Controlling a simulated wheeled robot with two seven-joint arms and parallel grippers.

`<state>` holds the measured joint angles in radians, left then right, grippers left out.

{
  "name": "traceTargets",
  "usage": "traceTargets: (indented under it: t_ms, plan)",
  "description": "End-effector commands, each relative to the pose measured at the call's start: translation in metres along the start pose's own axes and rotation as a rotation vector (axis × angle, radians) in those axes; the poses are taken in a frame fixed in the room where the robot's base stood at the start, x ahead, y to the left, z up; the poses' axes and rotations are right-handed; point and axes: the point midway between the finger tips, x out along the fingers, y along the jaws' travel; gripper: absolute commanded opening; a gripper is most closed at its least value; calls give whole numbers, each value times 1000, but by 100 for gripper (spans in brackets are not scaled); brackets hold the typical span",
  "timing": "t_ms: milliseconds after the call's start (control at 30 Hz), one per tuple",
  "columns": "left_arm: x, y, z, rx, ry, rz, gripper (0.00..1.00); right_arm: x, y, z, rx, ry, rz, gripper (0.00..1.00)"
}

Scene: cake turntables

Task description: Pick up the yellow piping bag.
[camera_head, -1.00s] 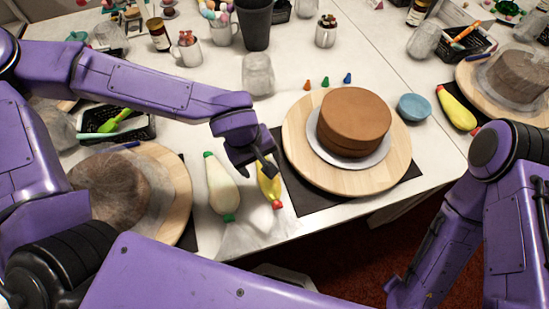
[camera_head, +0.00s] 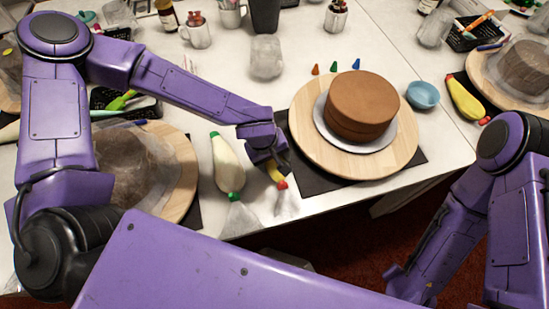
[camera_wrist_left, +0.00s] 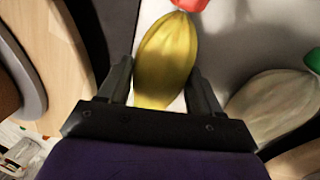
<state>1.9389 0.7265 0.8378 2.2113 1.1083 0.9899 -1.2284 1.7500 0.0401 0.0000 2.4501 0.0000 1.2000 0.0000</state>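The yellow piping bag (camera_head: 273,173) with a red tip lies near the table's front edge, left of the brown cake. My left gripper (camera_head: 277,163) is over it and hides most of it in the head view. In the left wrist view the yellow bag (camera_wrist_left: 165,55) lies between the two fingers (camera_wrist_left: 161,80), one on each side. The fingers are apart; whether they touch the bag is unclear. My right arm shows at lower right in the head view, but its gripper is not seen.
A cream piping bag (camera_head: 227,165) with green ends lies just left. The brown cake (camera_head: 361,105) stands on a wooden turntable (camera_head: 310,150) to the right. A covered cake (camera_head: 140,170) is at left. Another yellow bag (camera_head: 465,98) lies far right.

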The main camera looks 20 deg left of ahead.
Motion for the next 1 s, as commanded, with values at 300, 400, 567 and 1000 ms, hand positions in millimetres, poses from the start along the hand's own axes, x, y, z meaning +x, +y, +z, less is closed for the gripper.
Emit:
traceTargets:
  t_ms: [300, 400, 567, 1000]
  plan:
    - [-2, 1, -1, -1, 1, 0, 52, 0, 0, 0, 0, 0, 0, 43]
    - [-12, 3, -1, -1, 3, 3, 52, -2, 0, -1, 0, 0, 0, 43]
    - [-42, 12, 10, 6, 2, 4, 52, -2, 0, -1, 0, 0, 0, 43]
    - [-115, 39, 120, 4, 2, 0, 52, 7, -1, 3, 0, 0, 0, 43]
